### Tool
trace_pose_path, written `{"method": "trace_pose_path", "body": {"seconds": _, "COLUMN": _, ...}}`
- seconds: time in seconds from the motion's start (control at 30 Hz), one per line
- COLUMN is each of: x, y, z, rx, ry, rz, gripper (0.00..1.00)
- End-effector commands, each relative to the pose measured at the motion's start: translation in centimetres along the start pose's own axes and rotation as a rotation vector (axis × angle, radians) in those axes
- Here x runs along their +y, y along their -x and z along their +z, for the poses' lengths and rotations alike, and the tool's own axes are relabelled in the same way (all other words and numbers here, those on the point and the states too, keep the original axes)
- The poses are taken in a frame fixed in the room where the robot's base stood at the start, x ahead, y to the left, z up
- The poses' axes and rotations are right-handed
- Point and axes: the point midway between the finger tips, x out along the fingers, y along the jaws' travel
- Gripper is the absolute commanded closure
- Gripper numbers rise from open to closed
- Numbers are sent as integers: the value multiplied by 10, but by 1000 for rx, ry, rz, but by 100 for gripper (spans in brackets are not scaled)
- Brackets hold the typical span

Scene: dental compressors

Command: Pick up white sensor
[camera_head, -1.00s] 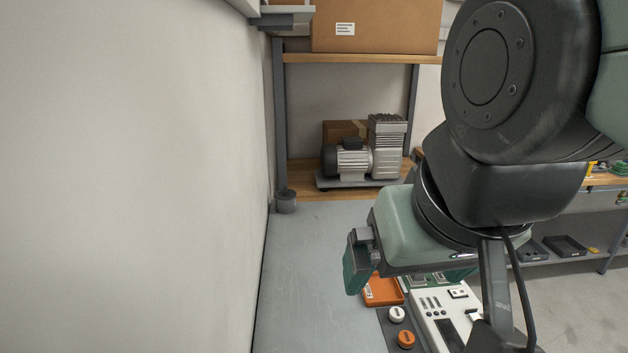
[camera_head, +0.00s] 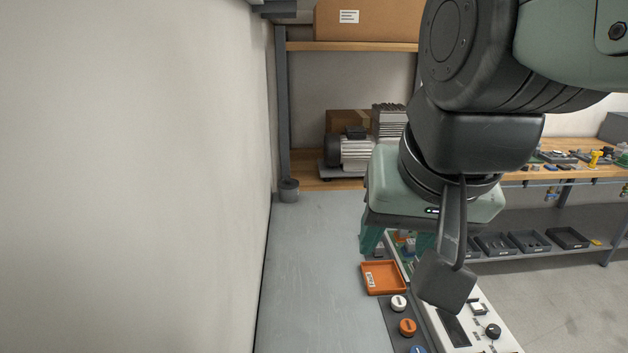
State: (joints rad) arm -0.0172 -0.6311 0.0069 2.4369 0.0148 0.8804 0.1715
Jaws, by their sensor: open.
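A small round white piece, which looks like the white sensor (camera_head: 398,303), sits on a dark strip (camera_head: 392,322) at the lower middle of the head view. An orange round piece (camera_head: 407,327) sits just in front of it, and a blue one (camera_head: 418,350) is cut off by the bottom edge. My gripper (camera_head: 398,244) points down with its green fingers apart, farther back than the white sensor and beyond the orange tray. It appears empty and is not touching the sensor. Part of the space between its fingers is hard to make out.
An orange tray (camera_head: 364,280) lies between my gripper and the white sensor. A white panel with knobs (camera_head: 484,322) stands to the right, partly hidden by my arm. The grey bench (camera_head: 310,280) is clear to the left, up to the wall (camera_head: 130,180). A motor unit (camera_head: 352,150) stands on the shelf behind.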

Motion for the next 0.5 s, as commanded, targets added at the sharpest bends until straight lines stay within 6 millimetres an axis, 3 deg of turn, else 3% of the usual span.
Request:
{"method": "trace_pose_path", "body": {"seconds": 0.27, "x": 10, "y": -58, "z": -80, "rx": -100, "ry": -420, "rz": 82, "gripper": 46}}
{"method": "trace_pose_path", "body": {"seconds": 0.5, "x": 36, "y": -138, "z": -135, "rx": -160, "ry": -769, "rz": 171, "gripper": 46}}
